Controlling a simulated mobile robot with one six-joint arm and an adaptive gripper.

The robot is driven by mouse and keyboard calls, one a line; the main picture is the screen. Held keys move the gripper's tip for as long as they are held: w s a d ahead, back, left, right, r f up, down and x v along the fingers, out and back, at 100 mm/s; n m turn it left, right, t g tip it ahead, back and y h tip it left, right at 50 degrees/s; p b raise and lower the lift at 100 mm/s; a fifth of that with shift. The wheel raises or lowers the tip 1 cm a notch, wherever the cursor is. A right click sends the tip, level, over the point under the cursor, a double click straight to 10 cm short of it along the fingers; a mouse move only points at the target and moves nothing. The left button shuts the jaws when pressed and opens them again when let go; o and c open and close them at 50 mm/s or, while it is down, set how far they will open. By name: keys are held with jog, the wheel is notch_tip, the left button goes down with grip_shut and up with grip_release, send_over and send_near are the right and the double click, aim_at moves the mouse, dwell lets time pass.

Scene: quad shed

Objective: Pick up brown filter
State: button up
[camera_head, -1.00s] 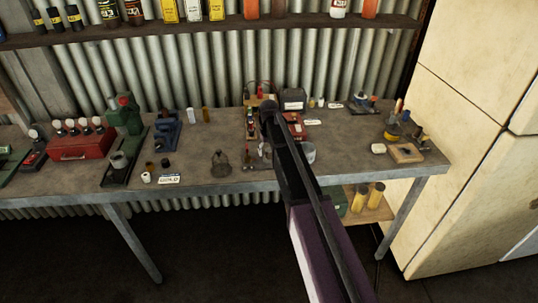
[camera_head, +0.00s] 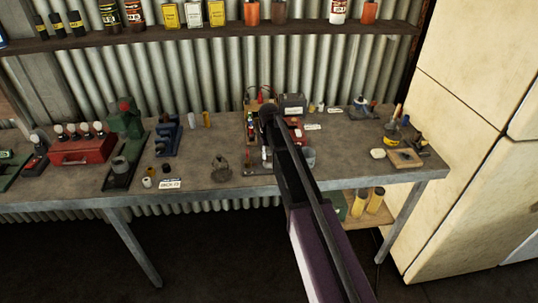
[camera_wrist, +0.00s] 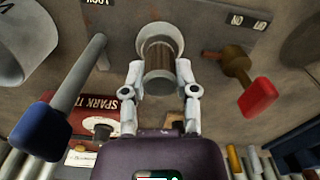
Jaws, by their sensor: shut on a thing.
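The brown filter (camera_wrist: 158,57) shows in the wrist view as a short cylinder with a brown pleated middle and pale end caps. My gripper (camera_wrist: 158,76) has its two pale fingers shut on it, one on each side. The filter is upper middle in that view. In the head view my dark arm reaches over the workbench (camera_head: 215,172) and hides the filter and the fingers.
In the wrist view, a blue-tipped rod (camera_wrist: 42,130) and a red spark tin (camera_wrist: 72,135) are at left; a red-handled valve (camera_wrist: 257,96) is at right. Bare bench lies left of the wire-like object (camera_head: 221,170).

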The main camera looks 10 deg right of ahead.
jog(key=shift+r+p, duration=0.65)
jog(key=shift+r, duration=0.25)
jog(key=s+r+p, duration=0.2)
jog(key=s, duration=1.4)
jog(key=shift+d, duration=0.4)
jog(key=shift+r, duration=0.1)
jog(key=shift+r+p, duration=0.5)
jog(key=shift+p, duration=0.15)
jog(key=shift+a, duration=0.1)
